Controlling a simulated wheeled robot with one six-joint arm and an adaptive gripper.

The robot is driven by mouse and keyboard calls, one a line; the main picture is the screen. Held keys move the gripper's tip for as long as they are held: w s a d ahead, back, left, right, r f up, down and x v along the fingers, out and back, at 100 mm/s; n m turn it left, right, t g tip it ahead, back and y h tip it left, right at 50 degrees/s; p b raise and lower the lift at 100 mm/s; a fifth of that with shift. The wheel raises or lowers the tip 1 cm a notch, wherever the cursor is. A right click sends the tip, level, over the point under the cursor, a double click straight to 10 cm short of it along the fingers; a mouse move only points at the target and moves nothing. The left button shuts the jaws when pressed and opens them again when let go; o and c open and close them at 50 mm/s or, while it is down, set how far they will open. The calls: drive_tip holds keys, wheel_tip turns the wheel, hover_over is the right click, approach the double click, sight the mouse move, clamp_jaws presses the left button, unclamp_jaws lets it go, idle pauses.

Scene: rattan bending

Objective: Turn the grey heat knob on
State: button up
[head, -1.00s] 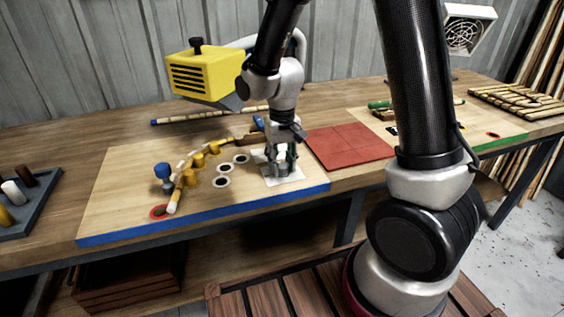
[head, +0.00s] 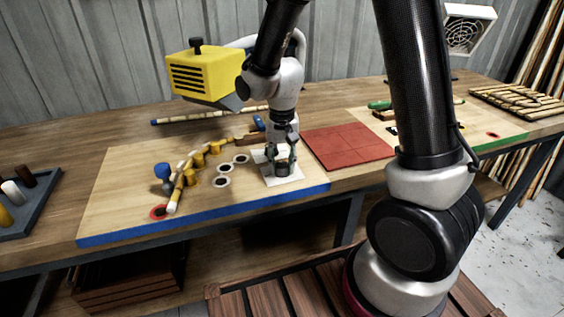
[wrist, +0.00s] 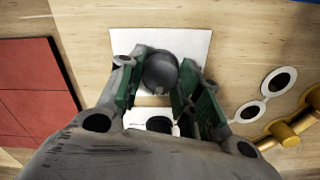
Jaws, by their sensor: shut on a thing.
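The grey heat knob (wrist: 160,72) is a round dark-grey piece on a white plate (wrist: 198,46) in the wrist view. My gripper (wrist: 158,82) points down, with its green-padded fingers on either side of the knob, shut on it. In the head view my gripper (head: 281,168) stands low over the white plate (head: 291,179) near the right end of the blue-edged board (head: 115,205). There the fingers mostly hide the knob. I cannot read any on or off mark.
A bent rattan pole (head: 173,201) runs along yellow pegs, left of my gripper. A yellow heater box (head: 205,75) is behind it. A red mat (head: 350,143) lies to the right. White rings with dark centres (head: 222,182) lie close on the left.

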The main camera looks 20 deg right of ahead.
sight(282, 165)
drive_tip(key=o, duration=1)
drive_tip(key=shift+o, duration=0.2)
wheel_tip(282, 165, up, 12)
